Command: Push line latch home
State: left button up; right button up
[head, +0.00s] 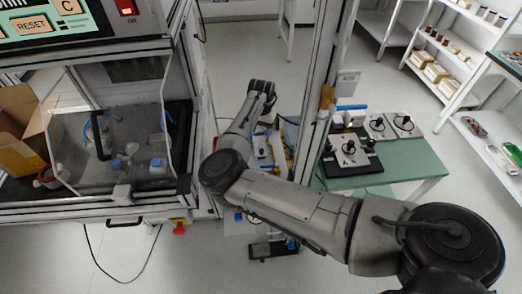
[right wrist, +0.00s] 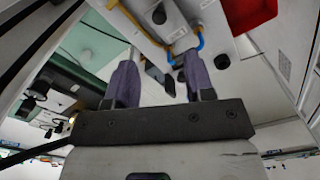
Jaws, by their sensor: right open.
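My right gripper (right wrist: 159,62) is open in the right wrist view, with its two purple fingers apart and nothing held between them. Beyond the fingertips is a pale housing (right wrist: 178,14) with a blue and yellow hose (right wrist: 197,41). A small dark block (right wrist: 160,76) shows between the fingers. I cannot tell which part is the line latch, or whether a finger touches anything. In the head view my right arm reaches across to the bench behind the cabinet, and its fingers cannot be made out. My left gripper is not in view.
A clear-doored cabinet (head: 120,125) stands at the left. A green table (head: 400,165) with a black fixture (head: 350,158) stands at the right, behind a metal post (head: 318,90). A red bin (right wrist: 248,12) lies beyond the right finger. Shelves (head: 455,60) stand far right.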

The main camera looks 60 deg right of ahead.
aim_at(261, 149)
notch_tip(261, 149, down, 9)
jog(key=shift+f+b, duration=0.1)
jog(key=shift+b, duration=0.9)
jog(key=shift+f, duration=1)
jog(key=shift+c, duration=0.2)
jog(key=c, duration=0.4)
grip_shut()
